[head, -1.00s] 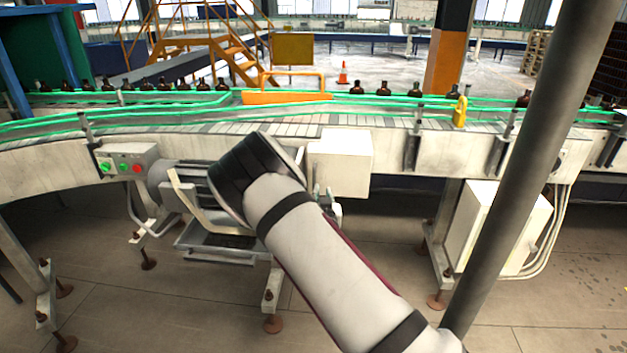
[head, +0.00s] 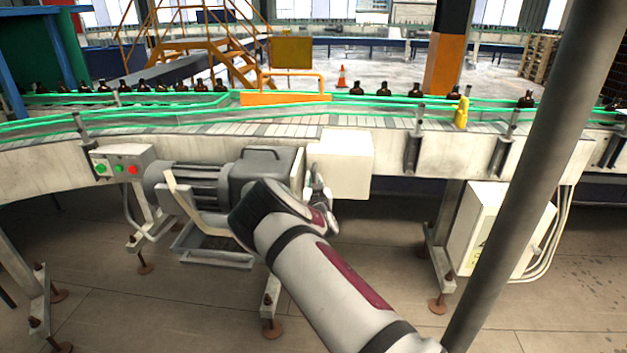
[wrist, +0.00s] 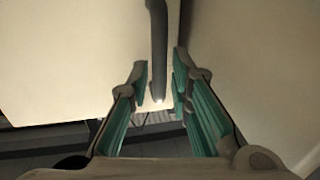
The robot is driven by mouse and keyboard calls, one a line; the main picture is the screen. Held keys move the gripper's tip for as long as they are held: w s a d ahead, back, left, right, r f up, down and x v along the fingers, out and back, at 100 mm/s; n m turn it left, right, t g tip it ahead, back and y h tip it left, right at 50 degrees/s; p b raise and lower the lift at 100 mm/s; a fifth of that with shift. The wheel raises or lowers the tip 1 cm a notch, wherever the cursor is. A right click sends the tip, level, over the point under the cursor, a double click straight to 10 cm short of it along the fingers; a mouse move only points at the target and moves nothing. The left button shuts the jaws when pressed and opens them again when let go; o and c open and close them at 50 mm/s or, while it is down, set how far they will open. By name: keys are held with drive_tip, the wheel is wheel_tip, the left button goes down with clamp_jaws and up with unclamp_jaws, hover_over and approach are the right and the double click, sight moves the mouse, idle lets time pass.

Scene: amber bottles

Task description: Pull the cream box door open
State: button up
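The cream box (head: 345,165) is mounted on the front of the conveyor, right of the grey motor. Its left edge is beside my gripper (head: 318,188). In the wrist view a dark upright bar handle (wrist: 158,45) runs down between the two teal-padded fingers of my gripper (wrist: 160,82). The fingers stand apart, one on each side of the handle's lower end, with narrow gaps visible. A large cream face (wrist: 70,60) fills the left of the wrist view. I cannot tell whether the door stands ajar.
The grey motor (head: 205,185) and a control box with buttons (head: 122,162) are left of my gripper. A grey pole (head: 525,165) and a lower cream cabinet (head: 490,225) stand at right. Amber bottles (head: 357,88) line the conveyor above. The floor in front is clear.

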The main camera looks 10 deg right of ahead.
drive_tip(key=shift+w+d, duration=0.15)
drive_tip(key=shift+w, duration=0.8)
clamp_jaws()
drive_tip(key=shift+s, duration=0.1)
